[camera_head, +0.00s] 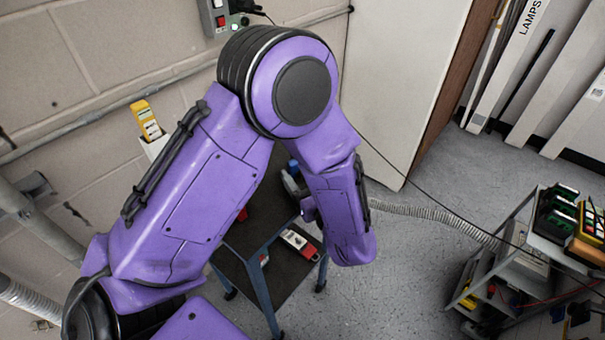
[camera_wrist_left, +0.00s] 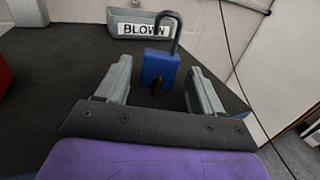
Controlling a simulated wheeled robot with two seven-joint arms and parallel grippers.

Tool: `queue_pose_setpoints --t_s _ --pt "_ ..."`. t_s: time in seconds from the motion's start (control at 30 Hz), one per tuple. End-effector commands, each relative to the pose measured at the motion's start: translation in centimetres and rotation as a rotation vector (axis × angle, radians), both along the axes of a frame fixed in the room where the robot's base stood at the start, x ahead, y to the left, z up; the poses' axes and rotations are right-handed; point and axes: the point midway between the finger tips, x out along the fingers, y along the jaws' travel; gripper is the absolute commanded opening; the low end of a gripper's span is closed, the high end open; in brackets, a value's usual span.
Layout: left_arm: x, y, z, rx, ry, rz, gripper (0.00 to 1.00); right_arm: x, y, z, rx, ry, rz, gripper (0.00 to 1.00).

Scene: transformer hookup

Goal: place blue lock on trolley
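The blue lock (camera_wrist_left: 158,68) has a dark shackle and stands upright on a dark surface (camera_wrist_left: 60,62) in the left wrist view. A small bit of blue, likely the lock (camera_head: 294,166), shows beside my arm in the head view. My left gripper (camera_wrist_left: 160,75) is open, its two fingers on either side of the lock with gaps visible; contact is not seen. In the head view my purple left arm hides most of this gripper and part of a dark-topped trolley (camera_head: 247,232) with blue-grey legs. My right gripper is not in view.
A red object (camera_wrist_left: 5,76) is at the left edge. A red and white device (camera_head: 299,242) lies on the lower shelf. A second shelved cart (camera_head: 512,262) with meters stands at right, with open floor between.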

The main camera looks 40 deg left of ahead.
Motion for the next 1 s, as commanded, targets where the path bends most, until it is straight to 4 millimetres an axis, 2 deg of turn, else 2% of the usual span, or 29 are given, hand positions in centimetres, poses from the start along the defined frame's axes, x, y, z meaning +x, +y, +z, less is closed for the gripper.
queue_pose_setpoints --t_s 0.17,0.23,0.37,0.5,0.7,0.83,1.0 --pt "0.0 0.0 0.2 0.000 0.000 0.000 0.67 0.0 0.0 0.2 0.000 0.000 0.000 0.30" --pt "0.0 0.0 0.9 0.001 0.000 -0.001 0.67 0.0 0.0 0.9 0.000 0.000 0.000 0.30" --pt "-1.1 -2.3 0.1 0.000 -0.001 -0.003 0.67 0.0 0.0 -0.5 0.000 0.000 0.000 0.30" --pt "-2.8 -5.8 0.1 0.001 -0.003 -0.005 0.67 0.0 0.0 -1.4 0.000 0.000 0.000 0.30" --pt "-4.8 -9.5 0.2 0.000 -0.002 -0.002 0.67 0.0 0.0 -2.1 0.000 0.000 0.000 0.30" --pt "-5.4 -10.5 0.3 0.001 0.000 0.000 0.67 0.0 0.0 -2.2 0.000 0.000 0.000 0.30" --pt "-5.5 -10.7 0.4 0.000 0.001 0.000 0.67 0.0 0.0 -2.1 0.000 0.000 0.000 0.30"
